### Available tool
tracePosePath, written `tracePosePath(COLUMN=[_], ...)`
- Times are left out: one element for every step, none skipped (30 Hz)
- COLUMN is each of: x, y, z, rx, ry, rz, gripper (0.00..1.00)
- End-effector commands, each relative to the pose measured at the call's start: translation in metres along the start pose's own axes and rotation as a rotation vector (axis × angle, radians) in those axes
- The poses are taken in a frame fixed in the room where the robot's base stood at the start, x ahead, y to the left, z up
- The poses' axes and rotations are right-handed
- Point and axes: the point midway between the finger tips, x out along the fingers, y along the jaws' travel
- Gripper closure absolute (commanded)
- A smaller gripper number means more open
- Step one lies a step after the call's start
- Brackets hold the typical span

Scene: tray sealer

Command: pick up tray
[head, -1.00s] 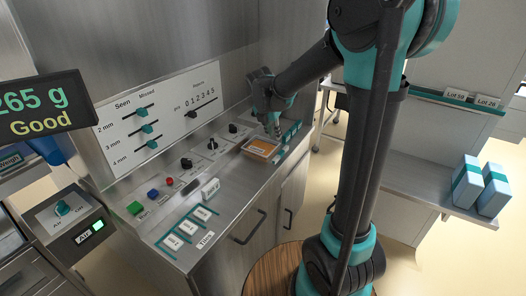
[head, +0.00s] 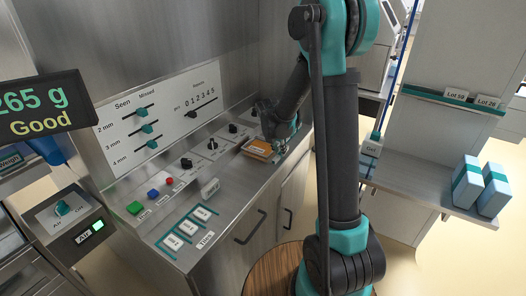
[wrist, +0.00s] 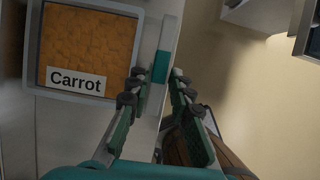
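The tray (head: 247,152) lies on the steel counter near its right end, holding orange contents. In the wrist view the tray (wrist: 40,93) is at the upper left, with a pale rim and a label reading "Carrot". My gripper (head: 281,149) is low over the counter at the tray's right side and hides part of it in the head view. In the wrist view my gripper (wrist: 155,84) is open, its fingers apart and to the right of the tray. No tray wall shows between the fingers; a pale strip with a teal mark (wrist: 161,66) shows there.
A control panel (head: 160,112) with sliders and knobs stands behind the counter. Green, blue and red buttons (head: 153,194) and teal-framed label spots (head: 187,229) are on its left part. A shelf with blue boxes (head: 466,183) is at the right.

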Motion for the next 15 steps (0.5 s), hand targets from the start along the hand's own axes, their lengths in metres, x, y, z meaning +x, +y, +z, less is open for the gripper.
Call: tracePosePath(x=[0.006,0.009,0.012,0.014,0.015,0.017,0.017,0.017,0.018,0.017,0.017,0.017,0.017,0.017,0.017], y=[0.000,0.000,0.000,0.000,0.000,0.000,0.000,0.000,0.000,0.000,0.000,0.000,0.000,0.000,0.000], z=[0.000,0.000,0.000,-0.001,-0.001,-0.001,-0.001,-0.001,-0.001,-0.001,-0.001,-0.001,-0.001,-0.001,-0.001], rx=[0.000,0.000,-0.001,-0.001,-0.001,-0.001,-0.001,-0.001,-0.001,-0.001,-0.001,-0.001,-0.001,-0.001,-0.001], ry=[0.000,0.000,0.000,0.000,0.000,0.000,0.000,0.000,0.000,0.000,0.000,0.000,0.000,0.000,0.000], rz=[0.000,0.000,0.000,0.000,0.000,0.000,0.000,0.000,0.000,0.000,0.000,0.000,0.000,0.000,0.000], gripper=[0.79,0.79,0.79,0.79,0.79,0.79,0.79,0.79,0.79,0.79,0.79,0.79,0.79,0.82,0.87])
